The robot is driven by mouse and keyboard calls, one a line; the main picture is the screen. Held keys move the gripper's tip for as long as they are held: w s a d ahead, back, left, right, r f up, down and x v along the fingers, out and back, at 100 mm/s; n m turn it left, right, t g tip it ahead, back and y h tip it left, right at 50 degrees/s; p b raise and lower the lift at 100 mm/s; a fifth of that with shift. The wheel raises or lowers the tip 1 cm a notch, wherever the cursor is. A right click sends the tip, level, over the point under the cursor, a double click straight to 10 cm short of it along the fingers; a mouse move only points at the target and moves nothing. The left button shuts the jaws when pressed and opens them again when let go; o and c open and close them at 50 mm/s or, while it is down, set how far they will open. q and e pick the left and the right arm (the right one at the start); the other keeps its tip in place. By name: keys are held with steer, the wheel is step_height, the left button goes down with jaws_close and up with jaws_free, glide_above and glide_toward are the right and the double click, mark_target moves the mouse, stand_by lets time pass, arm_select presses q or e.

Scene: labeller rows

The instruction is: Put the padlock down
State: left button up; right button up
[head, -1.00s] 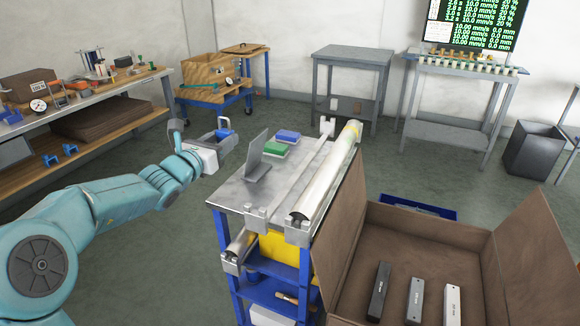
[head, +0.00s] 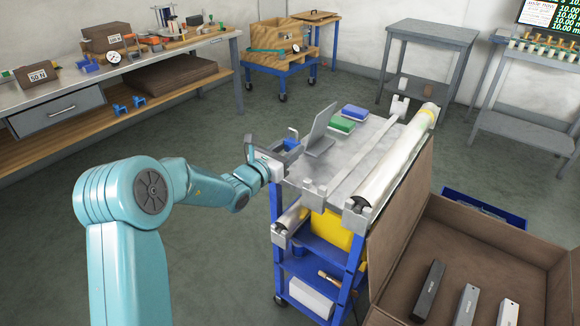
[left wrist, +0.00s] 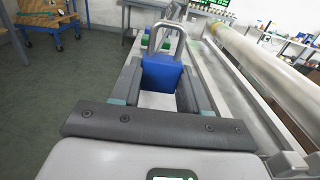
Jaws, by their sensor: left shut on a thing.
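The padlock (left wrist: 161,73) has a blue body and a silver shackle standing up, seen in the left wrist view. My left gripper (left wrist: 158,92) is shut on its body, one dark finger on each side. In the head view, the left gripper (head: 282,151) is at the left edge of the trolley top (head: 345,160), beside an upright grey plate (head: 320,130). Only a small blue part of the padlock (head: 291,142) shows there. I cannot tell whether the padlock touches the trolley top. My right gripper is not in view.
A green block (head: 340,125) and a blue block (head: 355,111) lie behind the plate. A long metal roller (head: 395,160) runs along the trolley's right side. A brown open box (head: 480,245) stands at the right. Bare grey top lies between plate and roller.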

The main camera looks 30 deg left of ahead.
arm_select(q)
steer(key=f, duration=0.6)
steer(key=shift+w+a, duration=0.1)
steer(key=shift+w, duration=0.1)
steer(key=shift+s, duration=0.1)
